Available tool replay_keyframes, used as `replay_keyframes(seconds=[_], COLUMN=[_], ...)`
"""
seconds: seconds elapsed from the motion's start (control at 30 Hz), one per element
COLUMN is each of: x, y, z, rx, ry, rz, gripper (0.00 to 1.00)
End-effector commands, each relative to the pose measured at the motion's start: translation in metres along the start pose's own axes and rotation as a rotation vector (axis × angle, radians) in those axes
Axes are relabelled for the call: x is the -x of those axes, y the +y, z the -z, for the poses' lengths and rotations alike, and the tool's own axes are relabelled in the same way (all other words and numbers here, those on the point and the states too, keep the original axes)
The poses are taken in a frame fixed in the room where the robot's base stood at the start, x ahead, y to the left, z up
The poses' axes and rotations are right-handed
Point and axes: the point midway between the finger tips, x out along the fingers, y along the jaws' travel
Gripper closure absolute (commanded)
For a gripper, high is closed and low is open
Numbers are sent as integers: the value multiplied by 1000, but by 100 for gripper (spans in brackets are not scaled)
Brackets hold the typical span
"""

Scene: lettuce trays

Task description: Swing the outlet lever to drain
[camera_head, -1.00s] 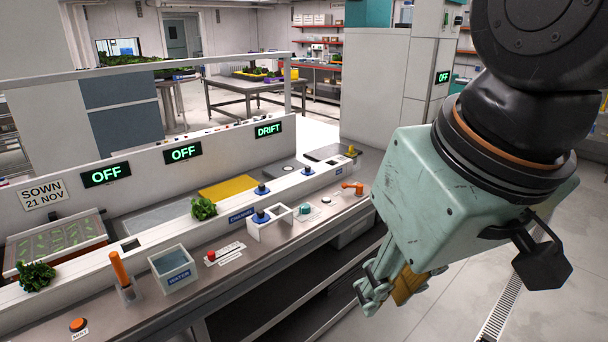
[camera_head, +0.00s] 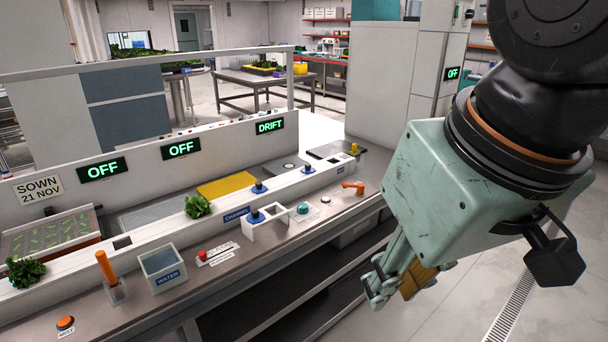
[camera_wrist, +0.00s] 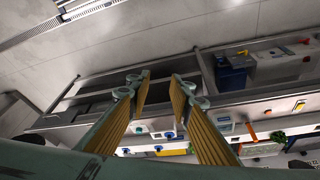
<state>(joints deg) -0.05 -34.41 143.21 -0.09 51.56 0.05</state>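An orange lever (camera_head: 353,187), which I take to be the outlet lever, sits on the front ledge near the right end of the bench (camera_head: 300,222). Its handle lies roughly level and its label is too small to read. My gripper (camera_head: 382,285) hangs in front of the bench, right of and nearer than the lever, apart from it. In the wrist view my gripper (camera_wrist: 160,85) has its two yellow-padded fingers spread with nothing between them. I cannot surely pick out the lever in the wrist view.
The ledge also holds a teal knob (camera_head: 303,208), a white holder (camera_head: 265,233), a red button (camera_head: 203,254), a water box (camera_head: 152,281) and an orange handle (camera_head: 104,268). Displays read OFF, OFF and DRIFT (camera_head: 270,126). Open floor lies right of the bench.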

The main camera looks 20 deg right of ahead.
Motion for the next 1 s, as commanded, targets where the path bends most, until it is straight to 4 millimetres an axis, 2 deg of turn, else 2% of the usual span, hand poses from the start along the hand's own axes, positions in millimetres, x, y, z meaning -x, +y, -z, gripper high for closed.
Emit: replay_keyframes(seconds=[0.17, 0.37, 0.57, 1.0], x=[2, 6, 13, 17], y=[0, 3, 7, 24], z=[5, 25, 61, 156], rx=[6, 31, 79, 209], ry=[-1, -7, -14, -35], rz=[-1, -4, -10, -22], gripper=[80, 80, 80, 80])
